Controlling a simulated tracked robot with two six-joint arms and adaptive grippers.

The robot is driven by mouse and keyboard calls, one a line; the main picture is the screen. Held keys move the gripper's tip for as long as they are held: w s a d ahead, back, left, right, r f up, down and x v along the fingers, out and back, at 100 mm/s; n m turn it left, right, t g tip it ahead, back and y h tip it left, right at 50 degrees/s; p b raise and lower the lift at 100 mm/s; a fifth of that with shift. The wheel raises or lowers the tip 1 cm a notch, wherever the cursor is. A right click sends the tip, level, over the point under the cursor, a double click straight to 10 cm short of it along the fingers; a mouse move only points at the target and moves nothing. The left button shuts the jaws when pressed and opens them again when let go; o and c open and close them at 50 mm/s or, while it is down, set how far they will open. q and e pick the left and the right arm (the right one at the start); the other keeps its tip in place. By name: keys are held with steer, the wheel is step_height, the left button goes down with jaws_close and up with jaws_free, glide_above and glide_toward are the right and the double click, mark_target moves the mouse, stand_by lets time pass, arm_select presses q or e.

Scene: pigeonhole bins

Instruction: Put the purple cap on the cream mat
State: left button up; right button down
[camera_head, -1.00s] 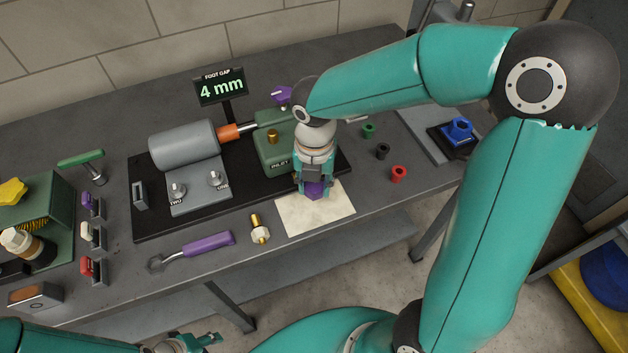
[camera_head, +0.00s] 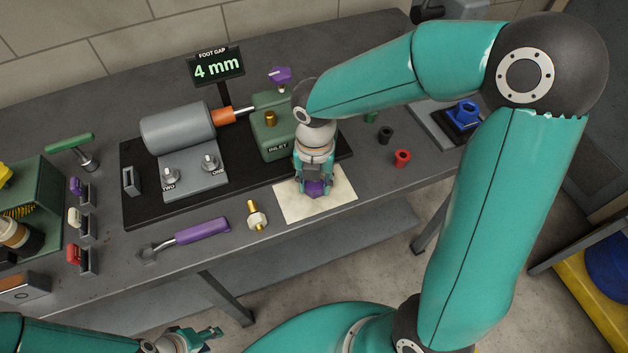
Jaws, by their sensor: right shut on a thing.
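The purple cap (camera_head: 316,187) is between the fingertips of my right gripper (camera_head: 316,184), which points down and is shut on it. The cap is over the cream mat (camera_head: 290,208), a pale square sheet at the front edge of the bench. I cannot tell whether the cap touches the mat. The fingers and wrist hide part of the cap and the mat's back edge. My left gripper (camera_head: 200,338) is low at the bottom left, in front of the bench, empty, with its fingers apart.
Behind the mat stands a green block (camera_head: 272,140) marked INLET, with a purple knob (camera_head: 280,76). A brass fitting (camera_head: 256,215) and a purple-handled tool (camera_head: 200,231) lie left of the mat. Red (camera_head: 402,158) and black (camera_head: 385,134) caps stand to its right.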

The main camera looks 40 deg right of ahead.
mark_target(314, 184)
steer(key=shift+f, duration=0.4)
steer(key=c, duration=1)
jaws_free()
steer(key=shift+c, duration=0.2)
steer(key=shift+o, duration=0.2)
steer(key=o, duration=0.5)
steer(key=shift+r, duration=0.1)
step_height(314, 184, up, 8)
steer(key=p, duration=0.7)
